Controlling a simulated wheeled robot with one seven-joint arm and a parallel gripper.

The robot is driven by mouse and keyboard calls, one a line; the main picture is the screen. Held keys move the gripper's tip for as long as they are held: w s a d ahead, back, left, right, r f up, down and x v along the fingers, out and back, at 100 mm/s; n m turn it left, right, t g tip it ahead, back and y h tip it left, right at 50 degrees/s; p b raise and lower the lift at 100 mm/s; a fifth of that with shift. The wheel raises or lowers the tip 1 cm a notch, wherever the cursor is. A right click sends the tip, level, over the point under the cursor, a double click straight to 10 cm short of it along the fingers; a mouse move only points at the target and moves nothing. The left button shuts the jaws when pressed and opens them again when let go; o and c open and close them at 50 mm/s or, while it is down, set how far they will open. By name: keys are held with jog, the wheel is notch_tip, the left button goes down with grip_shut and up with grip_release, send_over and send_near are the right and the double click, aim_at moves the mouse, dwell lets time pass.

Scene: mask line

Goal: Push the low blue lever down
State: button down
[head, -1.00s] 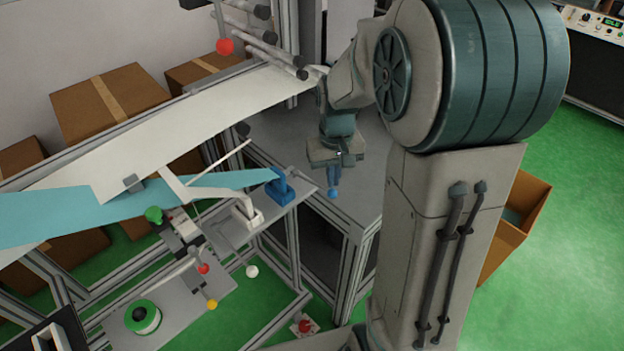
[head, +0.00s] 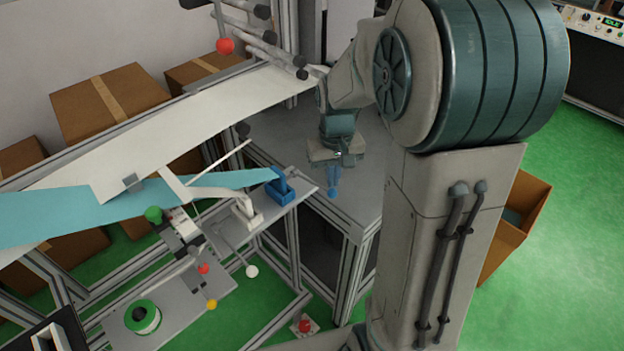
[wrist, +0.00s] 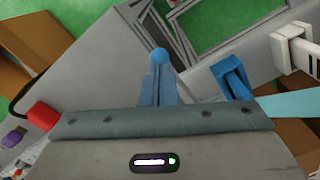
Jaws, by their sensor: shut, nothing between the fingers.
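The blue lever (head: 282,186) stands on its blue base at the right end of a narrow grey plate in the head view. In the wrist view the blue lever (wrist: 232,78) is right of centre, apart from my fingers. My gripper (head: 333,190) points down over the grey table, to the right of the lever. In the wrist view my gripper (wrist: 158,58) shows pale blue fingers together, with a round blue tip and nothing held between them. I cannot tell whether that round tip is part of the fingers. The gripper's exact height over the table is unclear.
A white lever (head: 246,213) stands beside the blue one, and a light-blue strip (head: 130,203) runs left from them. The grey table (head: 352,200) has free room around my gripper. A red block (wrist: 42,115) shows at left in the wrist view.

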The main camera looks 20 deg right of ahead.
aim_at(332, 190)
jog(key=shift+f+b, duration=1.8)
jog(key=shift+f, duration=0.55)
notch_tip(332, 190, up, 8)
jog(key=p, duration=0.6)
jog(key=shift+r, duration=0.1)
jog(key=s+a+r+t, duration=0.1)
jog(key=s+r, duration=0.2)
jog(key=s, duration=0.4)
jog(key=s+a+r+t, duration=0.2)
jog(key=s+r, duration=0.2)
jog(key=s, duration=0.4)
jog(key=shift+s+a, duration=0.2)
